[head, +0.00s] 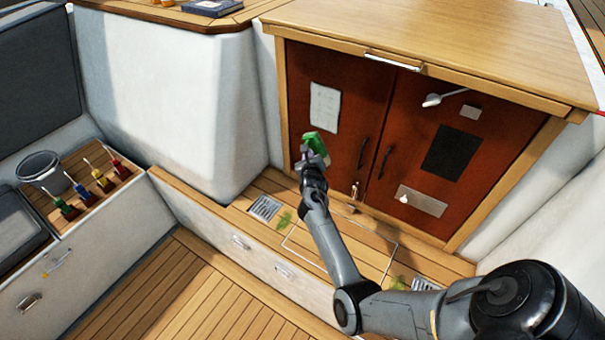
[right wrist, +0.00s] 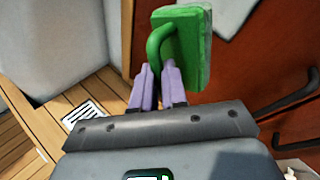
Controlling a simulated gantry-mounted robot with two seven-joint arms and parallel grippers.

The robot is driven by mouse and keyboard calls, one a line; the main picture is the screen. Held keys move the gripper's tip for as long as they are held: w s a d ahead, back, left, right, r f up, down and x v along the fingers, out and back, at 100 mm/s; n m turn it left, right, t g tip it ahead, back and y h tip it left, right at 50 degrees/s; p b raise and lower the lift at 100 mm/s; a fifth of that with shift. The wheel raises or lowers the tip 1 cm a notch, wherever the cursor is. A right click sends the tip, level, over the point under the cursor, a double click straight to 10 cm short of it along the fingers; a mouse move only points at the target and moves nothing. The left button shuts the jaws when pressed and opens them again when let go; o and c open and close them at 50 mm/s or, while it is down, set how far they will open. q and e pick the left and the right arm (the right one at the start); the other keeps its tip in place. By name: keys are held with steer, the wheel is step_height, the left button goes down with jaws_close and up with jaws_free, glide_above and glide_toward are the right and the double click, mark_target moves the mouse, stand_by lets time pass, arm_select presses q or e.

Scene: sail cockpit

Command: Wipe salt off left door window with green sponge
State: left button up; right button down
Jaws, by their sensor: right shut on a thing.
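My right gripper (head: 309,166) is shut on the handle of the green sponge (head: 315,144) and holds it up in front of the left cabinet door (head: 337,105). In the right wrist view, the gripper's purple fingers (right wrist: 157,85) close on the sponge's looped handle, and the green sponge block (right wrist: 190,50) faces the red-brown door. The left door window (head: 325,107) is a pale, whitish pane, partly hidden behind the sponge in the wrist view. I cannot tell if the sponge touches it. My left gripper is out of view.
The right door (head: 430,155) carries a dark panel, a metal plate and a white spoon-like item. Door handles (head: 384,162) stick out between the doors. A grey bucket (head: 41,170) and several coloured-handled tools stand at the left. The wooden floor is mostly clear.

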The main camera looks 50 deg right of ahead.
mark_target(314, 151)
steer(key=shift+w+d+f+m+g+b, duration=0.3)
steer(key=shift+w+d+f+b, duration=0.2)
steer(key=shift+d, duration=0.2)
steer(key=shift+w+d+b, duration=0.1)
steer(key=shift+d+b, duration=0.7)
steer(key=shift+d, duration=0.85)
steer(key=shift+w+d+r+b, duration=0.1)
steer(key=shift+d+b, duration=0.4)
steer(key=shift+d, duration=0.7)
steer(key=shift+d+b, duration=0.35)
steer(key=shift+d, duration=0.05)
steer(key=shift+w+d+b, duration=0.1)
steer(key=shift+d+b, duration=0.35)
steer(key=shift+d, duration=0.15)
steer(key=shift+r, duration=0.15)
